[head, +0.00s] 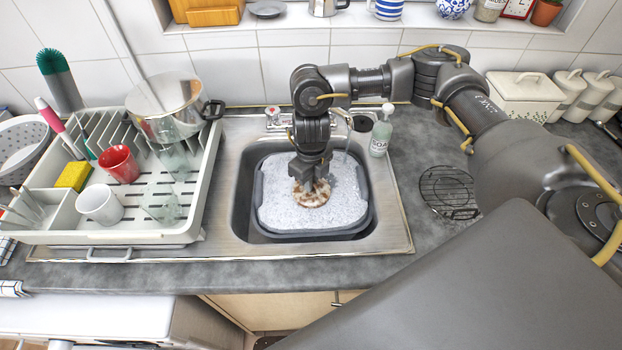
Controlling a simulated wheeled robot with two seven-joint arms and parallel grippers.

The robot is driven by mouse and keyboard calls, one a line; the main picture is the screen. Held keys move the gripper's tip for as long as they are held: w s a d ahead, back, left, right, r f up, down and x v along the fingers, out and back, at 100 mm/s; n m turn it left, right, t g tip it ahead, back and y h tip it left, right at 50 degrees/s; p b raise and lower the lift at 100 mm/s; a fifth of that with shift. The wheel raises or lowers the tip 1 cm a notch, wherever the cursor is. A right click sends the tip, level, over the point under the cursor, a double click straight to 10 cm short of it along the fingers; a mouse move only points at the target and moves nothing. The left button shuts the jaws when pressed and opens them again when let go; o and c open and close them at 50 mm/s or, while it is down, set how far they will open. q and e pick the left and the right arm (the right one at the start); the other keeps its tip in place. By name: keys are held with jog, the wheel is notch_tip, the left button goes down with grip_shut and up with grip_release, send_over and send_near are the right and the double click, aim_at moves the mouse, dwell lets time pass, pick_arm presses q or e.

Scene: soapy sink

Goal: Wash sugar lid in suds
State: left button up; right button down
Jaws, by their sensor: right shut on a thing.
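The sugar lid (312,196) is a round, light disc with brown stains, in the middle of the sink. My right gripper (307,184) points straight down over it and is shut on it, hiding its centre. The lid is at the surface of the white suds (285,215); I cannot tell how deep it sits. The suds fill a dark grey basin (259,185) set inside the steel sink (245,190). My left gripper is not in view.
A white dish rack (130,238) with a red mug (119,164), a white mug (99,204), glasses and a steel pot (165,105) stands left. A soap bottle (381,132) and the tap (273,118) are behind the basin. A round wire rack (447,190) lies right.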

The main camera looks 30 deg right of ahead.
notch_tip(320, 180, down, 13)
jog(key=b, duration=1)
jog(key=shift+f, duration=0.2)
jog(key=shift+d, duration=0.15)
jog(key=shift+s+d, duration=0.4)
jog(key=shift+d, duration=0.35)
jog(key=shift+s+d, duration=0.35)
jog(key=shift+d, duration=0.35)
jog(key=shift+w+a, duration=0.4)
jog(key=shift+a, duration=0.45)
jog(key=shift+w+a, duration=0.4)
jog(key=shift+a, duration=0.4)
jog(key=shift+s+d, duration=0.1)
jog(key=shift+d, duration=0.05)
jog(key=shift+s+d+p, duration=0.2)
jog(key=shift+s+d, duration=0.2)
jog(key=shift+d, duration=0.4)
jog(key=shift+s+d+p, duration=0.2)
jog(key=shift+s+d, duration=0.15)
jog(key=shift+d, duration=0.4)
